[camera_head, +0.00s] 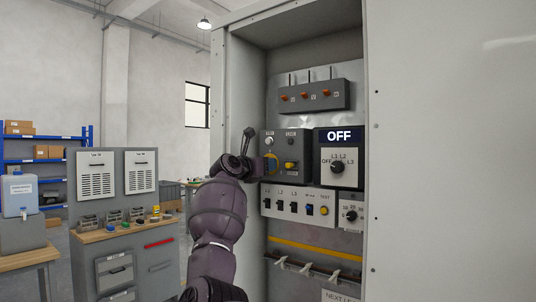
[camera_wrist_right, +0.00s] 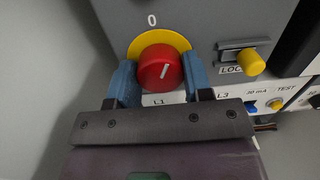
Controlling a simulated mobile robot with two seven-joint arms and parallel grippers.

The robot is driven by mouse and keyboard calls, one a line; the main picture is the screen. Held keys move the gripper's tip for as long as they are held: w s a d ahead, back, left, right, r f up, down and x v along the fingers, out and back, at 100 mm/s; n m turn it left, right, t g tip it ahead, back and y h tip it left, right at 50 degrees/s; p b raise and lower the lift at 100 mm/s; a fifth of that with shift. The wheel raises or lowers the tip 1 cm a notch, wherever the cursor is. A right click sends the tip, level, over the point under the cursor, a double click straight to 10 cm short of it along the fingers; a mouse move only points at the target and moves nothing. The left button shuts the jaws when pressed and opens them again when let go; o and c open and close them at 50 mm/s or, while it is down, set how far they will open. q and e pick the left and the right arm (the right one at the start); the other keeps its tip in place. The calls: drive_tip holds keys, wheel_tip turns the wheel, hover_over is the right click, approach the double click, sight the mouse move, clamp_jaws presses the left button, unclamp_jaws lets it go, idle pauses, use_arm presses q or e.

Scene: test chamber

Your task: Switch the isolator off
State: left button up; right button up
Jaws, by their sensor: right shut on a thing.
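The isolator is a grey box (camera_head: 292,143) in the open cabinet, with a red knob (camera_wrist_right: 160,70) on a yellow ring (camera_wrist_right: 180,42). A "0" is printed above the ring in the right wrist view. The knob's white mark leans slightly right of upright there. My right gripper (camera_wrist_right: 160,82) has its blue fingers on either side of the knob and is shut on it. In the head view my right gripper (camera_head: 254,164) covers most of the knob. My left gripper is not in view.
A yellow lock peg (camera_wrist_right: 250,62) sits right of the knob. Below is a row of breakers (camera_head: 298,207). A tester with a display reading "OFF" (camera_head: 339,135) stands to the right. The cabinet's side wall (camera_head: 242,115) is close at left. A workbench (camera_head: 120,231) stands further left.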

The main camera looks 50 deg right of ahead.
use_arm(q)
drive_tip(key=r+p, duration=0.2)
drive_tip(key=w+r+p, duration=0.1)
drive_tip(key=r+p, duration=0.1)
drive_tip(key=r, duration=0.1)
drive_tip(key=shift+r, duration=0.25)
use_arm(e)
drive_tip(key=n, duration=0.5)
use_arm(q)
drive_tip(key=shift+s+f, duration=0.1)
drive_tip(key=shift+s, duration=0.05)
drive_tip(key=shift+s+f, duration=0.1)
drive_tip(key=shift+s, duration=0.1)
use_arm(e)
drive_tip(key=shift+n, duration=0.3)
drive_tip(key=shift+t, duration=0.3)
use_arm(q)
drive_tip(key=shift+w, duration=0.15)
use_arm(e)
drive_tip(key=o, duration=0.9)
drive_tip(key=shift+o, duration=0.2)
drive_tip(key=shift+a, duration=0.1)
